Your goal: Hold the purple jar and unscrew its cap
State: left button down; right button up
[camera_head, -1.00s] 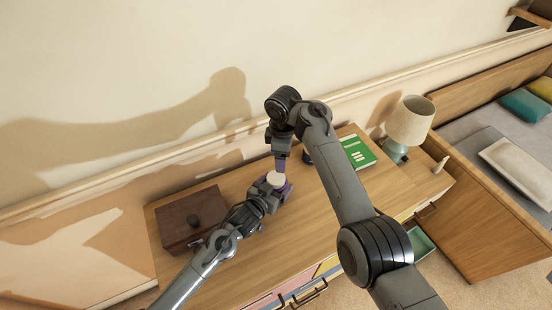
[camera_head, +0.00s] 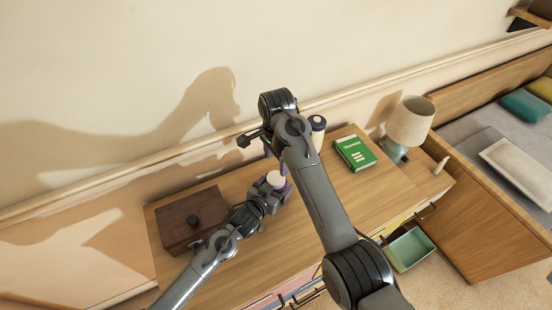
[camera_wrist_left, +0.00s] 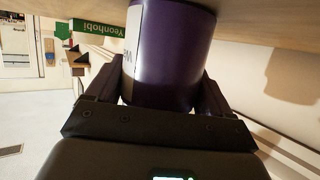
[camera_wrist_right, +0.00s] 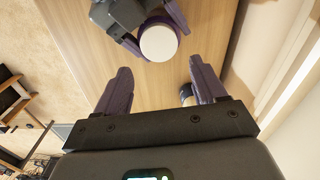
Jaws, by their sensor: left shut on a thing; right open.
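The purple jar (camera_wrist_left: 172,55) fills the top of the left wrist view, with a white label on its side. My left gripper (camera_wrist_left: 160,100) is shut around its body. In the head view the jar's white cap (camera_head: 275,179) shows at my left gripper (camera_head: 279,188), and most of the jar is hidden. In the right wrist view the round white cap (camera_wrist_right: 159,43) faces the camera and is on the jar. My right gripper (camera_wrist_right: 158,85) is open and empty, with the cap beyond its fingertips. In the head view its fingers are mostly hidden by the arm.
A dark wooden box (camera_head: 190,221) stands at the left of the wooden dresser top (camera_head: 310,215). A dark-capped bottle (camera_head: 317,132) stands behind my right arm. A green book (camera_head: 354,153) and a lamp (camera_head: 410,122) are at the right. An open drawer (camera_head: 410,250) juts out below.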

aim_at(276, 178)
jog(key=shift+s+a+f+m, duration=0.1)
jog(key=shift+a+m, duration=0.05)
jog(key=shift+m, duration=0.45)
jog(key=shift+f, duration=3.85)
jog(key=shift+c, duration=0.3)
jog(key=c, duration=0.8)
jog(key=n, duration=0.5)
jog(key=shift+r+n, duration=0.1)
jog(key=shift+n, duration=0.3)
jog(key=n, duration=0.7)
jog(key=o, duration=1.2)
jog(key=shift+c, duration=0.2)
